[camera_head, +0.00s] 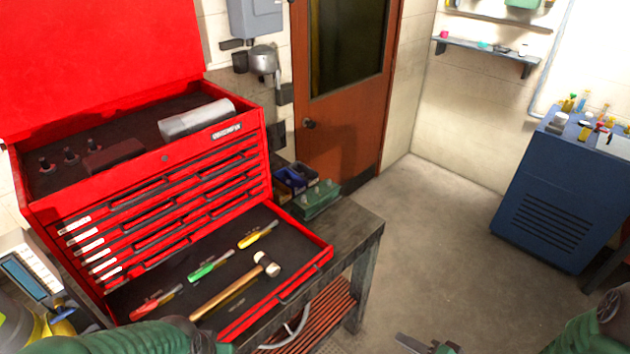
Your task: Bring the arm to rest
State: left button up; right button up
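My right arm, green with a dark joint, comes in at the bottom right corner. Part of my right gripper (414,343) shows at the bottom edge, over the grey floor. Most of it is cut off, so its opening cannot be told. Nothing is seen in it. My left arm, green, shows at the bottom left in front of the open drawer. My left gripper is not in view.
A red tool chest (100,210) stands on a workbench (350,228). Its open drawer holds a hammer (232,288) and several screwdrivers. A blue cabinet (550,200) stands at the right. The floor (440,240) between is clear.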

jog(key=d+f+n+g+h+b, duration=0.3)
jog(key=d+f+n+h+b, duration=0.15)
jog(key=h, duration=0.25)
jog(key=s+a+r+n+g+b, duration=0.1)
jog(key=s+a+g+b, duration=0.2)
jog(key=s+a, duration=0.3)
jog(key=shift+s+a+r+n+g, duration=0.25)
jog(key=shift+a+r+n+g, duration=0.15)
jog(key=shift+a, duration=0.1)
jog(key=shift+d, duration=0.3)
jog(key=shift+a, duration=0.15)
